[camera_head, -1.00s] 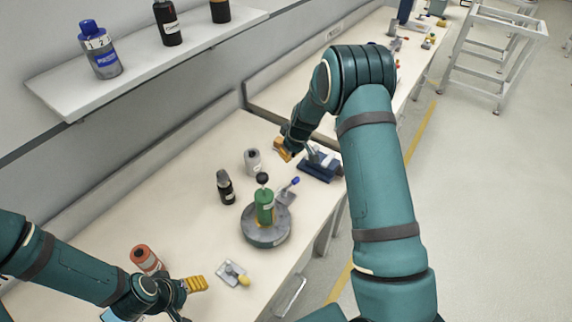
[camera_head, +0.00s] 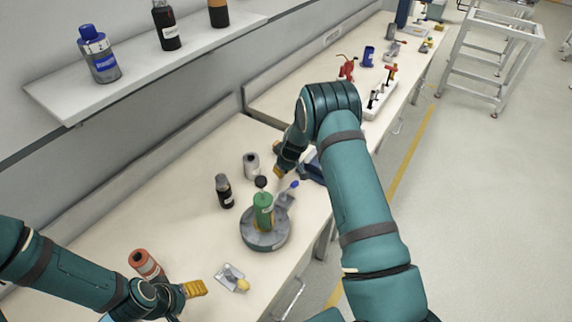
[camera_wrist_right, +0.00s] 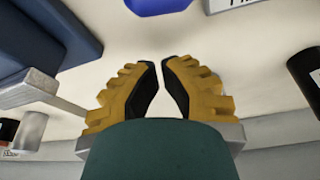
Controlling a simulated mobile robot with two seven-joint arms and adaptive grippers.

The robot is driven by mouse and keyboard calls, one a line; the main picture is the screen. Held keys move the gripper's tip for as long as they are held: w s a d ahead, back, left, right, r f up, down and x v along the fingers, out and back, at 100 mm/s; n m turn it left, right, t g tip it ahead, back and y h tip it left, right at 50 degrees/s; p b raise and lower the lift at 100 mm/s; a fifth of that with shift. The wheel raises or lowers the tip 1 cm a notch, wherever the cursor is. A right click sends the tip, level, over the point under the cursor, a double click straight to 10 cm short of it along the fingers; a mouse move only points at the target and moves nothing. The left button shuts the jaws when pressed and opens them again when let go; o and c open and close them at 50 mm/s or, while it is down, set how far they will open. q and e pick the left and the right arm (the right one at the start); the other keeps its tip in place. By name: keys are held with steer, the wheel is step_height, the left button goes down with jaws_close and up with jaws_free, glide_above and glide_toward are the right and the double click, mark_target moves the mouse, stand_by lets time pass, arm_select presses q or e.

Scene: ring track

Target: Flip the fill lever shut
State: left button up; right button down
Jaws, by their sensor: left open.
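A small lever with a blue knob (camera_head: 294,184) stands on a grey plate (camera_head: 285,200) just right of the round grey base. In the right wrist view a large blue knob (camera_wrist_right: 157,4) shows at the top edge, with a cut-off white label (camera_wrist_right: 235,3) beside it. A second lever with a yellow knob (camera_head: 242,285) lies nearer me. I cannot read which is the fill lever. My right gripper (camera_head: 278,172) is behind the blue knob, apart from it. Its fingertips (camera_wrist_right: 160,65) nearly meet, with nothing between. My left gripper (camera_head: 190,300) is open near the yellow-knobbed lever.
A green bottle (camera_head: 263,211) stands on the round grey base (camera_head: 264,242). A grey bottle (camera_head: 251,166), a dark bottle (camera_head: 224,192) and a red-orange bottle (camera_head: 147,265) are on the bench. A blue device (camera_head: 316,170) is partly hidden by my right arm.

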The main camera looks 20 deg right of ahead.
steer(key=shift+x, duration=0.75)
arm_select(q)
steer(key=shift+r+p, duration=0.3)
steer(key=shift+r, duration=0.05)
arm_select(e)
steer(key=s, duration=0.1)
steer(key=s+d+r, duration=0.1)
steer(key=s, duration=0.1)
steer(key=shift+d, duration=0.1)
steer(key=shift+s+d, duration=0.15)
steer(key=shift+s, duration=0.25)
